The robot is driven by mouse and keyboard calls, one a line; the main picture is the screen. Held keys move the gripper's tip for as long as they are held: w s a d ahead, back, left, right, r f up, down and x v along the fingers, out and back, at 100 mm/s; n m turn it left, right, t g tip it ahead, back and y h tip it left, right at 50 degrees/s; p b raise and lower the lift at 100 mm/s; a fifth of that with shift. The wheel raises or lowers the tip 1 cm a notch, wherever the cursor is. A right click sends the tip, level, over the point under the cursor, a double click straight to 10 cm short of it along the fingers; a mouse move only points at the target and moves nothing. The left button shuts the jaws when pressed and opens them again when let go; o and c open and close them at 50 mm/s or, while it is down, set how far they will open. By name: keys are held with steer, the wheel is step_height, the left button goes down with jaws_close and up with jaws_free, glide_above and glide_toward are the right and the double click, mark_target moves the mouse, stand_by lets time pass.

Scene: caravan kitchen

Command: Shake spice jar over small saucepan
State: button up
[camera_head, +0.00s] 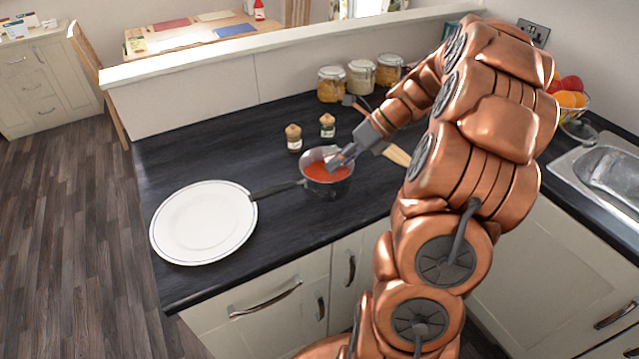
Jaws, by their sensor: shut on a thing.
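The small saucepan (316,188) stands on the dark worktop with red sauce (318,172) in it. Its dark handle points left. My gripper (336,162) is over the right part of the pan, tilted down to the left. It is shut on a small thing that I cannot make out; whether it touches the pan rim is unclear. Two spice jars with tan lids stand upright behind the pan: one left jar with a dark label (293,138) and one right jar with a green label (327,126). Both are apart from my gripper.
A white plate (203,222) lies left of the pan, by its handle tip. Storage jars (361,78) stand against the low wall. Wooden utensils (398,155) lie right of my gripper. A fruit bowl (570,100) and sink (605,170) are at right. The worktop's back left is clear.

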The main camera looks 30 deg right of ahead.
steer(key=shift+f, duration=0.1)
steer(key=f+t+b, duration=0.1)
steer(key=b, duration=0.2)
steer(key=shift+n+t, duration=0.4)
steer(key=shift+n+t+b, duration=0.3)
steer(key=shift+t+b, duration=0.2)
steer(key=shift+b, duration=0.6)
steer(key=shift+w+r, duration=0.1)
